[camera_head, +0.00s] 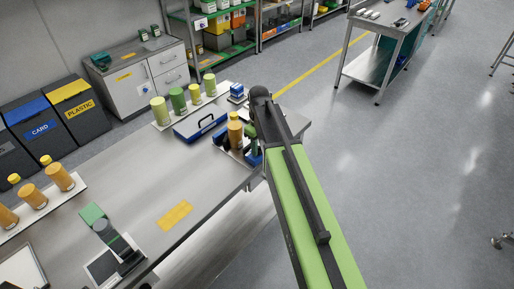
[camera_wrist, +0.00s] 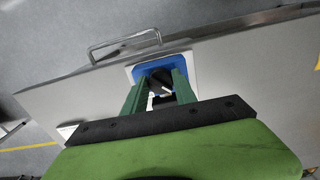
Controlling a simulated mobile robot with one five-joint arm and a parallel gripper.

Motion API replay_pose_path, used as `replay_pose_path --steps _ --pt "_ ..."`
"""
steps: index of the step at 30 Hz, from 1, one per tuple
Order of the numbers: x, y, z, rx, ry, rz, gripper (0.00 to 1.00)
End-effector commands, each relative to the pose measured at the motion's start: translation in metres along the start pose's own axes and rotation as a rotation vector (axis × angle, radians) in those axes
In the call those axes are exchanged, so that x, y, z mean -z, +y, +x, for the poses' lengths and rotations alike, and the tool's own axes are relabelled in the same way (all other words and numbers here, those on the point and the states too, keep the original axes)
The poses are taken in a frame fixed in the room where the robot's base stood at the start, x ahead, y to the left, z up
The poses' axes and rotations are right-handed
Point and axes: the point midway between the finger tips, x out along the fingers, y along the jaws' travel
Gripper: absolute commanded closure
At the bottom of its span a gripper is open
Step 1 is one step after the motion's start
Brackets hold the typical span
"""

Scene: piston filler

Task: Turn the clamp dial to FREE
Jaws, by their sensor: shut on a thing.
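The clamp dial (camera_wrist: 160,86) shows in the wrist view as a dark knob with a white pointer mark, on a blue plate (camera_wrist: 150,68) with a white border. My gripper (camera_wrist: 160,88) has its two green fingers around the dial and is shut on it. Any FREE lettering is too small or hidden to read. In the head view my gripper (camera_head: 251,133) is at the far right end of the bench, beside an orange bottle (camera_head: 235,134). The dial is hidden there behind my arm.
A metal handle (camera_wrist: 125,43) is near the dial in the wrist view. Bins (camera_head: 75,105) stand at the left.

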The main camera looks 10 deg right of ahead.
Motion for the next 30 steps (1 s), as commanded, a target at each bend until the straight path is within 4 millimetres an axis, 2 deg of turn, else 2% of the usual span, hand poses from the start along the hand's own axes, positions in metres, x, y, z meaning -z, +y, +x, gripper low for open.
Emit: replay_pose_path --steps 18,19,21,24,30 --pt "0.0041 -0.0016 -0.0003 0.001 0.009 -0.044 1.0" --pt "0.0041 -0.0016 -0.0003 0.0 0.01 -0.044 0.64" --pt "0.0039 -0.0016 -0.0003 0.001 0.009 -0.043 0.55" --pt "0.0031 -0.0015 -0.0002 0.001 0.007 -0.042 0.45" --pt "0.0021 -0.0015 -0.0001 0.001 0.004 -0.042 0.45"
